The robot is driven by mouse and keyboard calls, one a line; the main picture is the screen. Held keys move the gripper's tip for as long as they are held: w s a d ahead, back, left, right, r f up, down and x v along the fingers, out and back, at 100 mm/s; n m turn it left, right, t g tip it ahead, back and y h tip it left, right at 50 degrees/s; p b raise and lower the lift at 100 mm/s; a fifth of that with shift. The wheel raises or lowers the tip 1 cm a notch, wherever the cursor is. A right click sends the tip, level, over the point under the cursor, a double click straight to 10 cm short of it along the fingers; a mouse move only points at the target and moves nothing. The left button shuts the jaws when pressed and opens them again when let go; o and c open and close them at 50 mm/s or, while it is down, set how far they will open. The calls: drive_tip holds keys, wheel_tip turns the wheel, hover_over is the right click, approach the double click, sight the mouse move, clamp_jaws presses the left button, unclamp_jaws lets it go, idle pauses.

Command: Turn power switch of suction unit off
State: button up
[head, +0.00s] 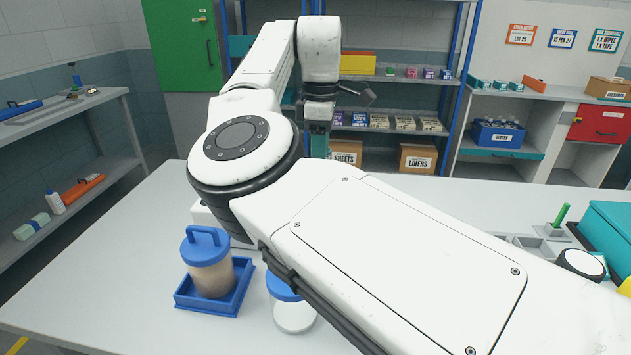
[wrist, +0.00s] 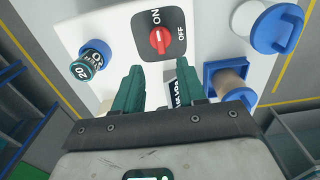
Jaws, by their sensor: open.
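The power switch (wrist: 160,41) is a red rotary knob on a dark plate on the white suction unit (wrist: 115,22), in the wrist view. Labels ON and OFF are printed beside it, and the white mark on the knob points roughly toward ON. My gripper (wrist: 157,70) is open, its two green fingers apart and empty, with the tips just short of the knob in the picture; I see no contact. In the head view my gripper (head: 319,142) hangs pointing down, and my arm hides most of the suction unit.
The table's left end is clear.

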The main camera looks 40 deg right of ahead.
wheel_tip(320, 180, down, 9)
drive_tip(key=shift+s+f, duration=0.1)
idle(0.3)
clamp_jaws()
drive_tip(key=shift+p, duration=0.3)
